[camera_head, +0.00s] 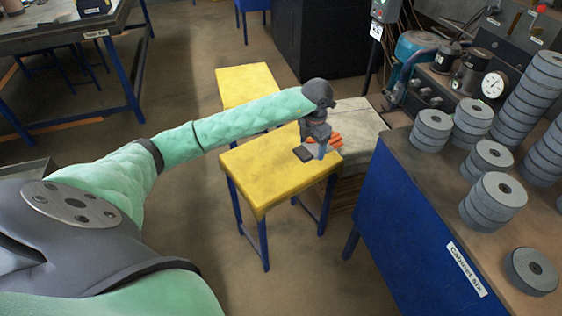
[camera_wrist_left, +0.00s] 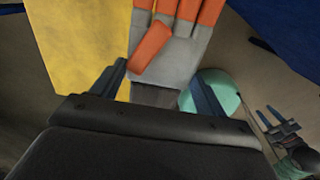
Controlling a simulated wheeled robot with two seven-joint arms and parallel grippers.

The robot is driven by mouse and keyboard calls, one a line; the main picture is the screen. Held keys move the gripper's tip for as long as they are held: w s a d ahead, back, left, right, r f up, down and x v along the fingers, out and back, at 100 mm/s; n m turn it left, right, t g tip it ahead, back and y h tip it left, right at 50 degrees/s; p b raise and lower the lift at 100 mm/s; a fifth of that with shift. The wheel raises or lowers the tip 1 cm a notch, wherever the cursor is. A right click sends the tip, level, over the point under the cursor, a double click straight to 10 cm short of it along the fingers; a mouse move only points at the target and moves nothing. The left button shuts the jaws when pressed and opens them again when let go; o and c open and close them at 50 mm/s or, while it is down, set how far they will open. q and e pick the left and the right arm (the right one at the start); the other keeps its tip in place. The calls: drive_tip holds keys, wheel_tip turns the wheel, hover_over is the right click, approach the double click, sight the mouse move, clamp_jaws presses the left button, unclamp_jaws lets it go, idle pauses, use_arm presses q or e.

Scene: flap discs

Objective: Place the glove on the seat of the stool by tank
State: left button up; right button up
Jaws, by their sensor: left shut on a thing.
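The glove (camera_head: 334,139) is grey with orange fingers and a dark cuff. My left gripper (camera_head: 318,150) is shut on it near the cuff, over the right part of the near yellow stool seat (camera_head: 262,172). In the left wrist view the glove (camera_wrist_left: 182,50) lies between the two fingers (camera_wrist_left: 160,92), its fingers pointing away. Whether it touches the seat I cannot tell. Another yellow seat (camera_head: 244,80) stands behind, partly hidden by my arm. A forked dark shape, probably my right gripper (camera_wrist_left: 276,124), is small at the right of the wrist view.
A pale-topped crate (camera_head: 361,126) stands beside the near stool. A blue cabinet (camera_head: 415,220) on the right bears stacked grey discs (camera_head: 493,198). A turquoise rounded machine (camera_head: 413,50) stands at the back right. A workbench (camera_head: 60,38) is at the far left. Floor is clear left of the stools.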

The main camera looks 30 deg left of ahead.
sight(305, 144)
use_arm(q)
drive_tip(key=a+f+n, duration=0.1)
drive_tip(key=n, duration=0.1)
drive_tip(key=a+f+n+b, duration=0.1)
drive_tip(key=shift+w+n, duration=0.2)
drive_tip(key=shift+n, duration=0.2)
drive_tip(key=shift+a+f+n, duration=0.2)
drive_tip(key=shift+a+n, duration=0.2)
drive_tip(key=shift+a, duration=0.05)
drive_tip(key=a+f+p, duration=0.1)
drive_tip(key=a+f, duration=0.1)
drive_tip(key=a, duration=0.1)
drive_tip(key=a+f, duration=0.2)
drive_tip(key=a, duration=0.2)
drive_tip(key=a+f+p, duration=0.1)
drive_tip(key=a+f, duration=0.1)
drive_tip(key=a, duration=0.2)
drive_tip(key=shift+s+f+p, duration=0.25)
drive_tip(key=shift+f+p, duration=0.05)
drive_tip(key=shift+a+f+p, duration=0.1)
drive_tip(key=shift+f+p, duration=0.5)
drive_tip(key=shift+f, duration=1.5)
use_arm(e)
drive_tip(key=s+d+r+g+h, duration=0.1)
drive_tip(key=d+r, duration=0.3)
drive_tip(key=r, duration=0.4)
drive_tip(key=shift+s+d, duration=0.2)
drive_tip(key=shift+s, duration=0.4)
drive_tip(key=shift+a+f, duration=0.1)
